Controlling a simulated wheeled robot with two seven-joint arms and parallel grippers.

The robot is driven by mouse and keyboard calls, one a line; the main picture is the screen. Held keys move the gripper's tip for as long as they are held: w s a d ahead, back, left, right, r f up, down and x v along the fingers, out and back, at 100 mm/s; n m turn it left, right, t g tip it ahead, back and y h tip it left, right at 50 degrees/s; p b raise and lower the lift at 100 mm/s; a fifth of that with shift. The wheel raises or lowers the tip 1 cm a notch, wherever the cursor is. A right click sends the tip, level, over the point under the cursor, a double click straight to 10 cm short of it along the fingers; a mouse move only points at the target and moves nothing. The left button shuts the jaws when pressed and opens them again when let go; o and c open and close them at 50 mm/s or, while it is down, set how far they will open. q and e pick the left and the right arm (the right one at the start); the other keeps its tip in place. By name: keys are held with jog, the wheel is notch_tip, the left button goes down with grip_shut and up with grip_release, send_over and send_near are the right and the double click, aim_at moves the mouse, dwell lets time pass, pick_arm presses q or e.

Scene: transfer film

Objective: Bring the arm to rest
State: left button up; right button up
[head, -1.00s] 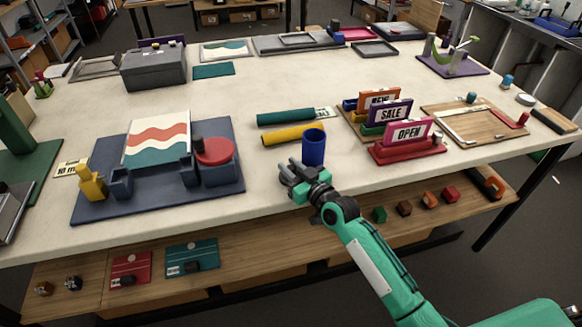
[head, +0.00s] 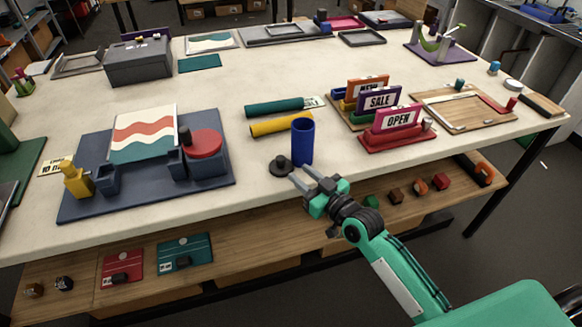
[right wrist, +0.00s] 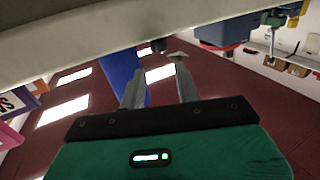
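My right gripper (head: 303,178) is at the table's front edge, its two fingers apart with nothing between them. The right wrist view also shows the parted fingers (right wrist: 160,88). A small black round piece with a knob (head: 281,167) sits on the table just left of the fingertips, apart from them. A blue upright cylinder (head: 303,142) stands just behind the gripper; it also shows in the right wrist view (right wrist: 121,70), behind the left finger. My left gripper is in neither view.
A blue board (head: 140,198) with a wavy-striped sheet lies left on the table (head: 240,190). Teal (head: 275,107) and yellow (head: 270,127) rolls lie behind the cylinder. Sign stands, including a pink OPEN sign (head: 397,119), are to the right. A lower wooden shelf (head: 235,233) holds small blocks.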

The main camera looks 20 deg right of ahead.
jog(key=shift+v, duration=1.05)
jog(key=shift+s+d, duration=0.1)
jog(key=shift+s, duration=0.2)
jog(key=s+d+f+m+g+h, duration=0.15)
jog(key=s+f+g+h, duration=0.4)
jog(key=s, duration=0.85)
jog(key=s+d+f+m+g+h, duration=0.1)
jog(key=s+d+f+g+h, duration=0.1)
jog(key=s+f+g, duration=0.85)
jog(key=s+f+t+p, duration=0.1)
jog(key=s+f, duration=0.1)
jog(key=f, duration=1.2)
jog(key=s+f+t, duration=0.1)
jog(key=s+f, duration=0.1)
jog(key=f, duration=1.3)
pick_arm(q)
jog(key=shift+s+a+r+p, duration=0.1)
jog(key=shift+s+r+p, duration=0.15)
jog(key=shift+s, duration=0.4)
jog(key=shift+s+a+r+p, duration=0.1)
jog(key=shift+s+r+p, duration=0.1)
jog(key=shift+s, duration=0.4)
pick_arm(e)
jog(key=s+d+f+g, duration=0.1)
jog(key=s+d+f, duration=0.2)
jog(key=s+f, duration=1.3)
jog(key=s, duration=0.3)
jog(key=shift+f, duration=0.4)
